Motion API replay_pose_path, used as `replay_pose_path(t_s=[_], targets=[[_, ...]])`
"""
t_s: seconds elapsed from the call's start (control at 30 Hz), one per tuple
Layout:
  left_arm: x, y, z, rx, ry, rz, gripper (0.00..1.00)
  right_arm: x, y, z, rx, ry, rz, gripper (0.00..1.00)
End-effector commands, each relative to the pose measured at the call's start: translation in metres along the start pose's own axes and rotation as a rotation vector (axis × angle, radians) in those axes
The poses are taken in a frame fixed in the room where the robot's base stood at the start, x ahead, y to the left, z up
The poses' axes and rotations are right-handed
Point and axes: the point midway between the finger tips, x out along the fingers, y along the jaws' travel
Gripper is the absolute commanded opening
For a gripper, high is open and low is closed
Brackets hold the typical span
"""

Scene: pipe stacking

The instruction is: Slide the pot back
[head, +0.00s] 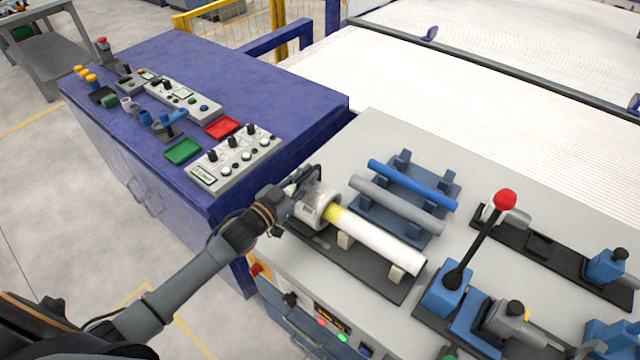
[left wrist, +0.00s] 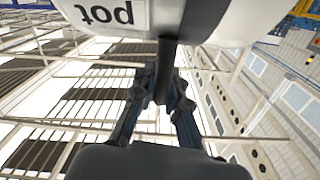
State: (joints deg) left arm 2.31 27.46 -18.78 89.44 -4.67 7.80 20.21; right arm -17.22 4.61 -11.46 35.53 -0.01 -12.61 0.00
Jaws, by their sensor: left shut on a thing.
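The pot (head: 317,206) is a short, light grey-white cylinder at the left end of a black rail (head: 375,282) on the grey bench. A white pipe (head: 380,245) lies along the rail on small supports; its yellow end (head: 336,215) is at the pot's right side, and I cannot tell how far it goes in. In the left wrist view the pot (left wrist: 200,18) fills the top, with an upside-down "pot" label and a dark handle (left wrist: 167,62) hanging from it. My left gripper (left wrist: 163,92) is shut on this handle; it also shows in the head view (head: 294,196). My right gripper is not in view.
A blue rack (head: 424,233) behind the rail holds a blue pipe (head: 412,184) and a grey pipe (head: 396,204). A red-knobbed lever (head: 480,240) stands to the right. A blue cabinet (head: 265,85) with control panels is at the left.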

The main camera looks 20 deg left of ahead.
Motion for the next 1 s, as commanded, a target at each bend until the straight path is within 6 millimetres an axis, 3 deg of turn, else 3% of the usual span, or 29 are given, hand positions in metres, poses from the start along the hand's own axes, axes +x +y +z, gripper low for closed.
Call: replay_pose_path(t_s=[0.03, 0.1, 0.3, 0.6, 0.63, 0.73, 1.0], targets=[[0.0, -0.022, 0.003, 0.015, -0.001, -0.011, 0.0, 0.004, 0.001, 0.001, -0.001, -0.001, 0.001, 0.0], [0.001, -0.038, 0.005, 0.015, 0.0, -0.011, 0.0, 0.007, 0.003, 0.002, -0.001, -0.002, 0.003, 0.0], [0.0, -0.061, 0.009, 0.009, 0.002, -0.01, 0.0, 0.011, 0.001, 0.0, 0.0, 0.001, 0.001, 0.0], [0.0, -0.064, 0.008, 0.008, 0.002, -0.013, 0.0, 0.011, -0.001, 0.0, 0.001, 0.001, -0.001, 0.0], [0.0, -0.064, 0.008, 0.008, 0.002, -0.013, 0.17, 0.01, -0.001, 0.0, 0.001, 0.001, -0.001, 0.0], [0.0, -0.063, 0.008, 0.007, 0.002, -0.013, 0.35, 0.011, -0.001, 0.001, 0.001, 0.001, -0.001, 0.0], [-0.001, -0.06, 0.009, 0.004, 0.002, -0.009, 0.35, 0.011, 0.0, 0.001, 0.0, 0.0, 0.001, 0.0]])
